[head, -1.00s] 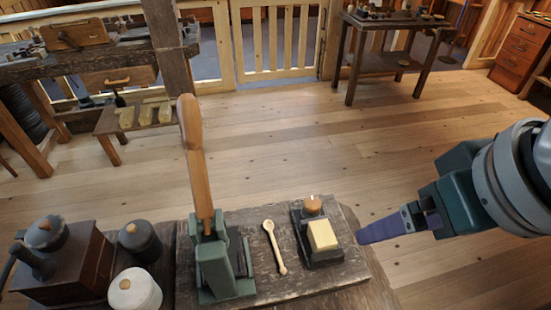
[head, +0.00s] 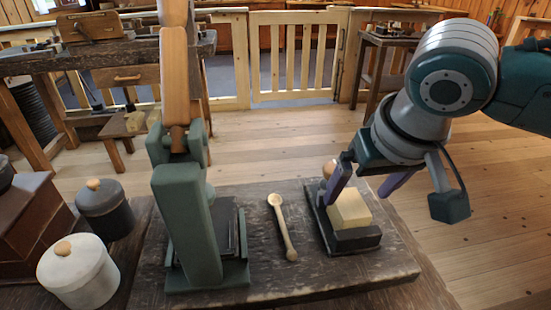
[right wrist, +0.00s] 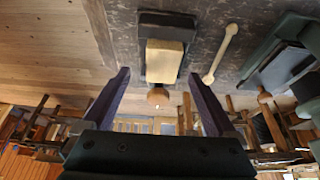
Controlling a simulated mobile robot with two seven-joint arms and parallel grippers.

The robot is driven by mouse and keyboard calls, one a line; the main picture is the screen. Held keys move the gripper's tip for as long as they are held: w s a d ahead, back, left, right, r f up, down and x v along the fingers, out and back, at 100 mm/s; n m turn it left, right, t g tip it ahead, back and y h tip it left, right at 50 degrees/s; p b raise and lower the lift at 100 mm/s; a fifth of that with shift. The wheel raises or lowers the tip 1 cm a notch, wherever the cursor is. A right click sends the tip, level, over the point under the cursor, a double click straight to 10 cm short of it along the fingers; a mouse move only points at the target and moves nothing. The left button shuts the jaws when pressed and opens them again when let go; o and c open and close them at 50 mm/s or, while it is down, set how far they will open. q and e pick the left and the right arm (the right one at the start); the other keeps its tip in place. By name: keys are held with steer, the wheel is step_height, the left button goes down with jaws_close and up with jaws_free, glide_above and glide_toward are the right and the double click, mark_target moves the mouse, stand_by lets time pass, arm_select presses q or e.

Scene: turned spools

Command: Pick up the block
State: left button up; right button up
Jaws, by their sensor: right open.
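The pale yellow block (head: 349,208) sits on a dark tray-like holder (head: 357,240) at the right of the worn table. In the right wrist view the block (right wrist: 164,61) lies ahead of the fingers, roughly between their lines. My right gripper (head: 367,182) is open and empty, above and just behind the block, with one purple finger close to the round wooden knob (head: 329,169). In the right wrist view both fingers of my right gripper (right wrist: 160,80) are spread apart, not touching the block. My left gripper is not in view.
A wooden spoon (head: 282,226) lies left of the holder. A tall green lever press (head: 186,220) stands further left. A white lidded jar (head: 77,270) and a dark jar (head: 105,210) stand at the left. Bare tabletop shows right of the holder.

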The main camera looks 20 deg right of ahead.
mark_target(351, 204)
arm_select(q)
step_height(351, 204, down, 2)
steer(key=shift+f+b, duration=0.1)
steer(key=shift+b, duration=0.85)
arm_select(e)
steer(key=x, duration=0.5)
steer(key=shift+s+a+f, duration=0.1)
steer(key=shift+a+f, duration=0.1)
steer(key=shift+f, duration=0.15)
jaws_close()
